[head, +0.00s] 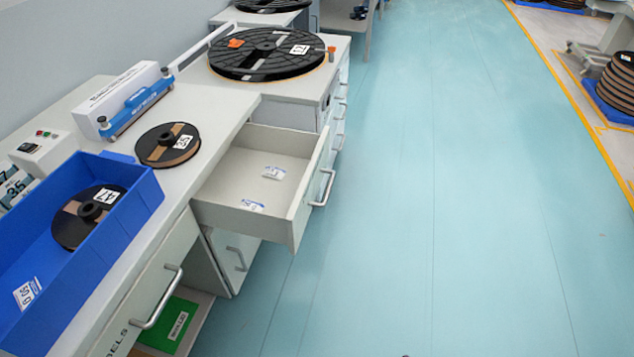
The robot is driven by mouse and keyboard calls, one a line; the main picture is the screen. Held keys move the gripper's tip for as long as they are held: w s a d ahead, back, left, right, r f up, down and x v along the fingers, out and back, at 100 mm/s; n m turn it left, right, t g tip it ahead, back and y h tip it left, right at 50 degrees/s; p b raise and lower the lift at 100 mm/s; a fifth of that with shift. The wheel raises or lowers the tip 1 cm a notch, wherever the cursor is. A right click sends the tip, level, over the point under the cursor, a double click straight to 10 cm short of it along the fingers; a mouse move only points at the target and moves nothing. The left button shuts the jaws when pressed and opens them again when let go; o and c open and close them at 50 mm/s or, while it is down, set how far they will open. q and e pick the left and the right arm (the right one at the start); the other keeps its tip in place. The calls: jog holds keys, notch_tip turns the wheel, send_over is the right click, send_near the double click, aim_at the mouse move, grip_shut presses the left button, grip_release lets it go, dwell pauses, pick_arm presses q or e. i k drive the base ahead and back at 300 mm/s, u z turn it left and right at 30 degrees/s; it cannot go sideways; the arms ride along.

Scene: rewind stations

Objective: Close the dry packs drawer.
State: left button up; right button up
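An open drawer (270,213) sticks out from the white workbench into the aisle. It has a metal bar handle (323,188) on its front. Two small white packs with printed labels, a farther pack (273,173) and a nearer pack (252,205), lie on its floor. Any label on the drawer front is out of sight. Neither of my grippers is in view.
A blue bin (120,228) with a reel stands on the bench at left. Reel 35 (168,145) and a large black reel (266,54) lie beyond it. Another drawer front (150,285) is at lower left. The blue-green floor (430,200) is clear.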

aim_at(236, 176)
jog(key=u, duration=0.5)
jog(key=k, duration=0.95)
jog(key=z, duration=0.45)
jog(key=i, duration=1.3)
jog(key=u, duration=0.6)
